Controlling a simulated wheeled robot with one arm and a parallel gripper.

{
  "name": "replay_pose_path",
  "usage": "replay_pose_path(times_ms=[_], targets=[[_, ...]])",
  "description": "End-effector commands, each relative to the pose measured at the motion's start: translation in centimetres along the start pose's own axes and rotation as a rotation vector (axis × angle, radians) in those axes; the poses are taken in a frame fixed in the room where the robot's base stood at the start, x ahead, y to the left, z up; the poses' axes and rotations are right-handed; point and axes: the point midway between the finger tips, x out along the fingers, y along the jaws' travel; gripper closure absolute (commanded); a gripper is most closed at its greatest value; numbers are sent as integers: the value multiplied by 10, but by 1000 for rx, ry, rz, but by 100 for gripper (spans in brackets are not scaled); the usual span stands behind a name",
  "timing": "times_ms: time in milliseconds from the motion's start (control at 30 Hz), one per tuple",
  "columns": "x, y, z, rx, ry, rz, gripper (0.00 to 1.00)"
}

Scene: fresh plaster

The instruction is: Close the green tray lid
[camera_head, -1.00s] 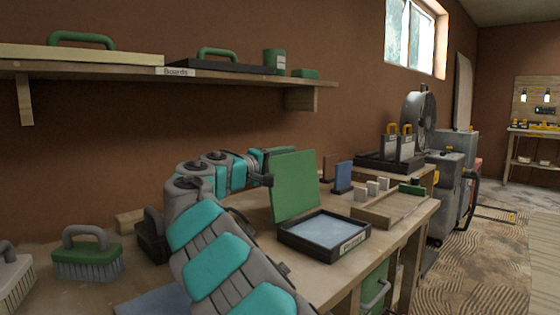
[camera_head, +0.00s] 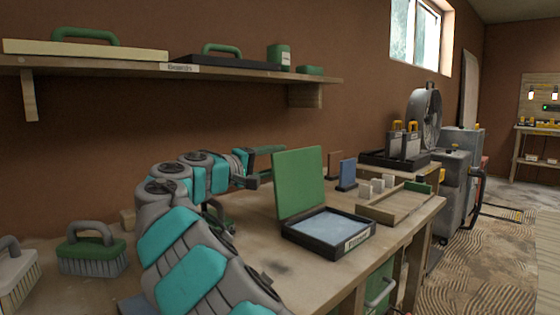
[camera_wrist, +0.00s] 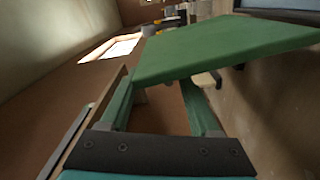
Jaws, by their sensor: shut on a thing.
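The green tray lid (camera_head: 298,182) stands steeply raised along the back edge of a black tray (camera_head: 303,246) with a pale blue inside, on the workbench. My gripper (camera_head: 270,163) is at the lid's upper left side, with its green fingers reaching toward the lid's left edge. In the wrist view, the lid (camera_wrist: 225,48) spans the upper part, across the fingertips of my gripper (camera_wrist: 160,85). The fingers look apart there, and the exact contact between them and the lid is hard to see.
Wooden tray (camera_head: 392,208), small pale blocks and a blue upright piece (camera_head: 347,173) stand right of the black tray. Brushes (camera_head: 92,250) sit at the left. A shelf (camera_head: 150,72) runs above the bench. Bare bench lies in front-left of the black tray.

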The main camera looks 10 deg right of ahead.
Motion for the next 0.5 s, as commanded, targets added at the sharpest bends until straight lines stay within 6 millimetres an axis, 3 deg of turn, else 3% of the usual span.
replay_pose_path(times_ms=[500], targets=[[-30, -3, -2, -1, 3, -4, 53]])
